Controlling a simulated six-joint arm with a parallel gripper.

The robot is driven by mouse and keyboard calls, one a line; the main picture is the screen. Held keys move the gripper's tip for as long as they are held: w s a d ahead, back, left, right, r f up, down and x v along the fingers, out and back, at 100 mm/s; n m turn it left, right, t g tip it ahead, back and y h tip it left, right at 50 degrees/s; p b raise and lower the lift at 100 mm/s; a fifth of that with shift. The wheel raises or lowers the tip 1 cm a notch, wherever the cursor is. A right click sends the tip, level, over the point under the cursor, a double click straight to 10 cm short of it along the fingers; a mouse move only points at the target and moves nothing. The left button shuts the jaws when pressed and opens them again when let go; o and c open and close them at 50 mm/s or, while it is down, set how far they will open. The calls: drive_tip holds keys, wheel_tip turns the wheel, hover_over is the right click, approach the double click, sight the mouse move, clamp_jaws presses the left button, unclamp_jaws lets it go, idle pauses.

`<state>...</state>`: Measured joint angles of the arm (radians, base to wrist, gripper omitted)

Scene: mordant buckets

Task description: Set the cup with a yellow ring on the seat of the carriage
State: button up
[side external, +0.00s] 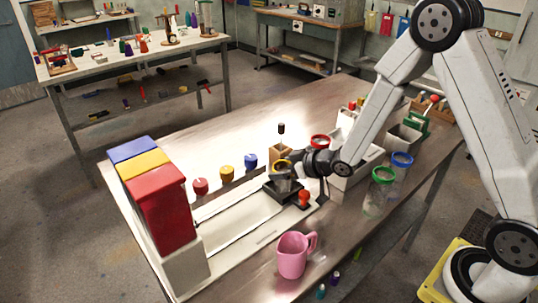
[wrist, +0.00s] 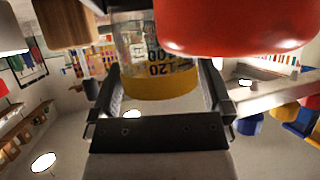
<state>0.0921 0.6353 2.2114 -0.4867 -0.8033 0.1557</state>
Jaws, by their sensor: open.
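The clear cup with a yellow ring (side external: 281,165) is upright at the dark carriage (side external: 270,190), with its body over the seat. Whether its base rests fully on the seat is hard to tell, as my gripper and the carriage hide part of it. My gripper (side external: 290,168) reaches in from the right at the cup. In the wrist view the yellow-ringed cup (wrist: 160,84) lies between my two open fingers (wrist: 160,95), with its printed marks showing. The carriage's red knob (side external: 303,199) stands close beside the cup and looms large in the wrist view (wrist: 235,25).
Cups with red (side external: 319,141), green (side external: 383,175) and blue (side external: 402,159) rings stand to the right. A pink jug (side external: 293,257) is in front. A wooden block (side external: 279,153) stands behind the carriage. Red, yellow and blue boxes (side external: 160,195) stand at left.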

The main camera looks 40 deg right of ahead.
drive_tip(key=shift+r, duration=0.15)
drive_tip(key=v, duration=1.2)
drive_tip(key=shift+d, duration=0.1)
idle(0.6)
drive_tip(key=s+a+f+m+g+h, duration=0.1)
drive_tip(key=s+f+m+g+h, duration=0.1)
drive_tip(key=s+g, duration=0.7)
drive_tip(key=shift+s+a+m+h, duration=0.4)
drive_tip(key=shift+s+m+h, duration=0.3)
drive_tip(key=shift+h, duration=0.1)
